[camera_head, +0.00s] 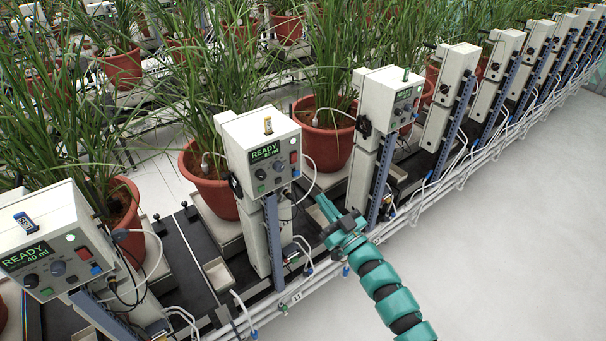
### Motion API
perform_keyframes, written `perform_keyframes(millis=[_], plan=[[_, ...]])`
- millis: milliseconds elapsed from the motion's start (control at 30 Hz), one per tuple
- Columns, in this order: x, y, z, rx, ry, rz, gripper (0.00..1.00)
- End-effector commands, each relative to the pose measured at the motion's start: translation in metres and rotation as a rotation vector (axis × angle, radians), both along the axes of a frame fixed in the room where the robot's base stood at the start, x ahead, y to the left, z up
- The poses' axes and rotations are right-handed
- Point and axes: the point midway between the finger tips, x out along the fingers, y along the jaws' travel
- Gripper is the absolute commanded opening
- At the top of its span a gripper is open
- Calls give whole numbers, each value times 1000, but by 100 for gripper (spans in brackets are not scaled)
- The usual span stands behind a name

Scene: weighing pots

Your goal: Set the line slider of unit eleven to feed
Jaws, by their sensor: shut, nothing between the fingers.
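A small plate reading 11 (297,297) sits on the white pipes below the middle control box. That box, the unit's control box (262,150), stands on a pale column. Its screen (264,150) reads READY and 40 ml, with knobs and red and blue buttons beside it. Small blue-green fittings (283,309) hang on the pipes near the plate; which one is the line slider, and its setting, I cannot tell. My teal gripper (325,207) is shut and empty, to the right of the column and above the pipes, apart from the plate.
A similar box (40,240) stands at the left, and another (390,95) to the right, with a row beyond. Pipes and loose hoses run along the front. Potted grasses (210,170) stand behind. The pale floor (500,240) at the right is clear.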

Motion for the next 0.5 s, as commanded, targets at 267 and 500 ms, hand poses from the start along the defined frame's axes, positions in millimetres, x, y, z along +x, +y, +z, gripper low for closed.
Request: perform_keyframes(millis=[267,500], plan=[[1,1,1,0,-2,1,0],[19,16,15,0,-6,3,0]])
